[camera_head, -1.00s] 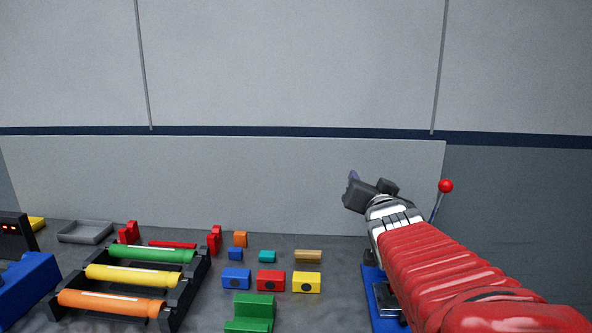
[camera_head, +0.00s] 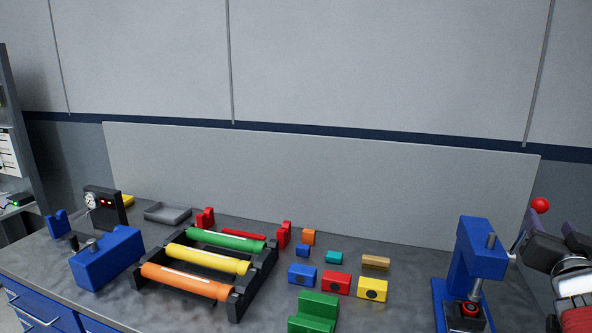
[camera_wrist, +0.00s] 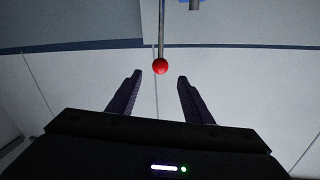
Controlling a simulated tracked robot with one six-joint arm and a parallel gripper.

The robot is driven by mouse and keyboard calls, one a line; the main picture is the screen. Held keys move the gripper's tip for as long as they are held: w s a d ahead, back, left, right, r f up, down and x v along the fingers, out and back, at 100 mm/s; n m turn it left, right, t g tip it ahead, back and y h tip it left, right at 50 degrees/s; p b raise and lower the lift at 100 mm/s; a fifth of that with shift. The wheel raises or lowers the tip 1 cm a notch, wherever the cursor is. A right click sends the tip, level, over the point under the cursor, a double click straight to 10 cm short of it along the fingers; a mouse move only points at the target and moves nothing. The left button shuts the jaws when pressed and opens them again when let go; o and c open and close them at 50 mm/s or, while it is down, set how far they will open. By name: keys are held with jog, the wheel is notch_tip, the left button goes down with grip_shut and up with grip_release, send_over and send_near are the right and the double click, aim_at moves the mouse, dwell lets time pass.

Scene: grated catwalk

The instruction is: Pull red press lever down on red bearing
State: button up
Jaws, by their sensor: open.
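The blue press (camera_head: 477,245) stands at the right of the bench, with a grey ram above its base. The red bearing (camera_head: 470,309) sits on the press base under the ram. The red ball (camera_head: 540,205) of the press lever is up, at the right of the press. My gripper (camera_head: 553,238) is open beside the lever at the right edge. In the wrist view the red ball (camera_wrist: 160,66) and its rod lie in line with the gap between my open fingers (camera_wrist: 160,78). The ball shows just past the fingertips; contact is not visible.
A black rack (camera_head: 236,300) holds green, yellow and orange rollers. Several small coloured blocks, including a green block (camera_head: 313,312), lie between rack and press. A blue vise-like block (camera_head: 107,258) and grey tray (camera_head: 168,213) are at left. A grey panel (camera_head: 330,185) backs the bench.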

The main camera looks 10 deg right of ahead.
jog(key=shift+w, duration=0.15)
jog(key=x, duration=1.3)
jog(key=shift+w+d, duration=0.2)
jog(key=shift+d, duration=0.05)
jog(key=shift+c, duration=0.3)
